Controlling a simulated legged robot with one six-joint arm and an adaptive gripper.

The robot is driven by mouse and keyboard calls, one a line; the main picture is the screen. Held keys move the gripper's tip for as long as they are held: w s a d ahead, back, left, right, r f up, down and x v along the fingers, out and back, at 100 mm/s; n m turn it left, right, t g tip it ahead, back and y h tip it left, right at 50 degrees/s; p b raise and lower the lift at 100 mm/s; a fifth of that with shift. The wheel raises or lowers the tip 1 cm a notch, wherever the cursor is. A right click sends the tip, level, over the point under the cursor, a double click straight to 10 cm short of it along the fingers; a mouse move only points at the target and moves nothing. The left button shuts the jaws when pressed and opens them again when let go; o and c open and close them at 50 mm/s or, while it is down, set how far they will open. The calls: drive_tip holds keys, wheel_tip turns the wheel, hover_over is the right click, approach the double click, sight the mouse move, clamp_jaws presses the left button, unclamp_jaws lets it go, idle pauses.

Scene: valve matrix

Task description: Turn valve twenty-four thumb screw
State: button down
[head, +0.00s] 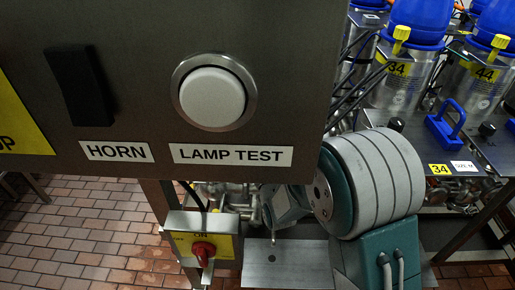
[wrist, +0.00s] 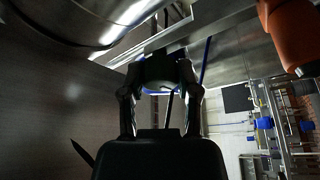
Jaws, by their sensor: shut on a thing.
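My gripper (wrist: 160,76) shows dark against the light in the wrist view, its two fingers closing in at the top. It is shut on a dark object (wrist: 158,68) with blue showing at its edge. Shadow hides the object's shape, and I cannot tell whether it is the valve twenty-four thumb screw. No label 24 is readable in either view. In the head view, my arm hides part of the valve area, and my gripper is not seen.
A grey control panel (head: 250,60) with a white lamp test button (head: 212,97) fills the head view's upper left. A red switch (head: 203,252) sits below the panel. Brick floor (head: 80,235) is open at left.

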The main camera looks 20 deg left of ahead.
drive_tip(key=shift+c, duration=1.7)
unclamp_jaws()
drive_tip(key=shift+a, duration=0.25)
drive_tip(key=shift+s+d+f, duration=0.15)
drive_tip(key=shift+s+d, duration=0.25)
drive_tip(key=v, duration=1)
drive_tip(key=shift+s+f, duration=0.2)
drive_tip(key=shift+s, duration=0.2)
drive_tip(key=shift+d, duration=0.1)
